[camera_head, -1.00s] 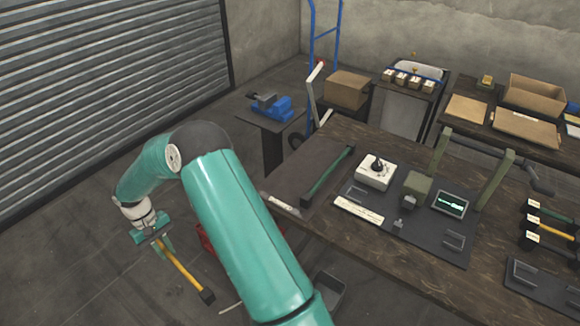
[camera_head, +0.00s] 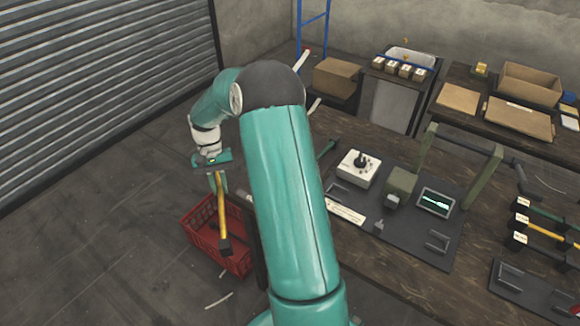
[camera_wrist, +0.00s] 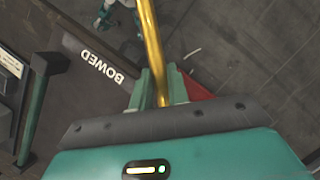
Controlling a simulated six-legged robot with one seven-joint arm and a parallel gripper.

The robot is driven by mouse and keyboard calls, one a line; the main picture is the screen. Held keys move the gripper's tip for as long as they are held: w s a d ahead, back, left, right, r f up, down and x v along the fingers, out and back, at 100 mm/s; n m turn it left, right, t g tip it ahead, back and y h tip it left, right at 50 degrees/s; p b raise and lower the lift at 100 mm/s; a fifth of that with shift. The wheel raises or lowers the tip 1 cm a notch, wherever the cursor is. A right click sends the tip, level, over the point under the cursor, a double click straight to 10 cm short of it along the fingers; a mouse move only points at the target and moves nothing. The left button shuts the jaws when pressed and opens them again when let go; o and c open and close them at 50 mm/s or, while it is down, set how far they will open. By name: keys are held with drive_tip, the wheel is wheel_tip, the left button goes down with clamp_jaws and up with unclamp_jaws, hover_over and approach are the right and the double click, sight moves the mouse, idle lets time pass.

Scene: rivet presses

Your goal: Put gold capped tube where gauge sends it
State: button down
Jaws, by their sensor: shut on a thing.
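My gripper (camera_head: 216,176) is shut on the gold tube (camera_head: 222,212), which hangs steeply down with a dark cap (camera_head: 225,247) at its lower end. In the wrist view the gold tube (camera_wrist: 151,45) runs up from between the jaws (camera_wrist: 160,88); its far end is out of view. The tube overlaps a red crate (camera_head: 190,232) in the head view; I cannot tell how high it hangs. The gauge screen (camera_head: 436,202) shows a green trace, too small to read. The wrist view shows a BOWED label (camera_wrist: 102,66) on a dark surface.
The workbench (camera_head: 400,281) carries a white box with a black knob (camera_head: 359,167) and a green frame (camera_head: 480,178). A green tube (camera_wrist: 36,105) lies left in the wrist view. Several capped tubes rest at right. My arm hides part of the bench. Floor left of the crate is clear.

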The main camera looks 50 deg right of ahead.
drive_tip(key=s+d+r+m+t+y, duration=0.1)
drive_tip(key=s+d+r+m+t, duration=0.1)
drive_tip(key=s+d+r+m, duration=0.45)
drive_tip(key=s+d+r+m+t+y, duration=0.1)
drive_tip(key=s+d+r+m, duration=0.25)
drive_tip(key=s+d, duration=0.65)
drive_tip(key=w+d+f, duration=0.2)
drive_tip(key=w+d, duration=0.1)
drive_tip(key=w+d+f, duration=0.2)
drive_tip(key=d+f, duration=0.1)
drive_tip(key=w+d+f, duration=0.2)
drive_tip(key=w+d, duration=0.1)
drive_tip(key=shift+w+d+f, duration=0.15)
drive_tip(key=shift+w+f, duration=0.15)
drive_tip(key=shift+f, duration=0.1)
drive_tip(key=shift+w+d+f, duration=0.35)
drive_tip(key=shift+d+f, duration=0.1)
drive_tip(key=shift+f, duration=1.75)
drive_tip(key=shift+f, duration=0.15)
drive_tip(key=c, duration=1.3)
unclamp_jaws()
drive_tip(key=shift+c, duration=0.2)
